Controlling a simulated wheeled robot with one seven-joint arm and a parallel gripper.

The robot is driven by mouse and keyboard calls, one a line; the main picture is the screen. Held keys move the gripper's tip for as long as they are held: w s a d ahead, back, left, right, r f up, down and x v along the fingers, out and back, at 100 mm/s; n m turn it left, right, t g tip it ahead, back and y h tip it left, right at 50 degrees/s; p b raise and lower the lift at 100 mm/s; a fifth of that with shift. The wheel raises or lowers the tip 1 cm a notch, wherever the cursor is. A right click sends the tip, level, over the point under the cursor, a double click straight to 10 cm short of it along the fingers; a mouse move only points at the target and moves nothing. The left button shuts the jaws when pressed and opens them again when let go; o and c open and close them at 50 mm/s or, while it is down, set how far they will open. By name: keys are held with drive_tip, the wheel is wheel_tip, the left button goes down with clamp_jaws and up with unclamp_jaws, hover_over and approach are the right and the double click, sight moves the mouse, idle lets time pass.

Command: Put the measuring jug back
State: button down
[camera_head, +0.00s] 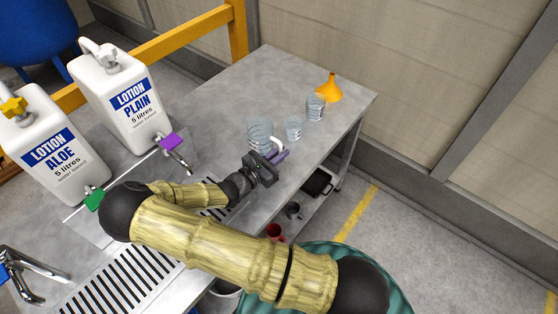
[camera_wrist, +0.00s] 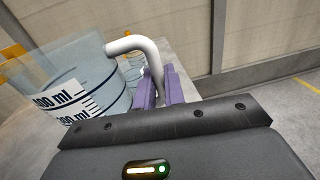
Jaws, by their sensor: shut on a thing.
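The measuring jug (camera_head: 259,133) is a clear vessel with a white handle (camera_head: 277,145), upright on or just above the grey metal table (camera_head: 225,90); I cannot tell if its base touches. In the wrist view the jug (camera_wrist: 75,75) fills the left side, with black volume marks on its wall. My gripper (camera_head: 277,158) has purple fingers. In the wrist view my gripper (camera_wrist: 160,90) is shut on the lower part of the white handle (camera_wrist: 140,45). The jug's base is hidden in the wrist view.
Two clear beakers (camera_head: 293,129) (camera_head: 315,107) and an orange funnel (camera_head: 331,88) stand right of the jug near the table's edge. Two white lotion canisters (camera_head: 122,100) (camera_head: 50,145) stand left, with purple (camera_head: 171,141) and green taps. The table's back middle is clear.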

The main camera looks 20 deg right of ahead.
drive_tip(key=shift+f, duration=0.1)
drive_tip(key=shift+f, duration=1.8)
drive_tip(key=shift+f, duration=0.15)
drive_tip(key=c, duration=1.5)
unclamp_jaws()
drive_tip(key=shift+r, duration=0.25)
drive_tip(key=b+v, duration=0.2)
drive_tip(key=v, duration=0.9)
drive_tip(key=shift+f, duration=0.2)
drive_tip(key=shift+s+a+r, duration=0.1)
drive_tip(key=shift+s+a, duration=0.2)
drive_tip(key=shift+a, duration=0.2)
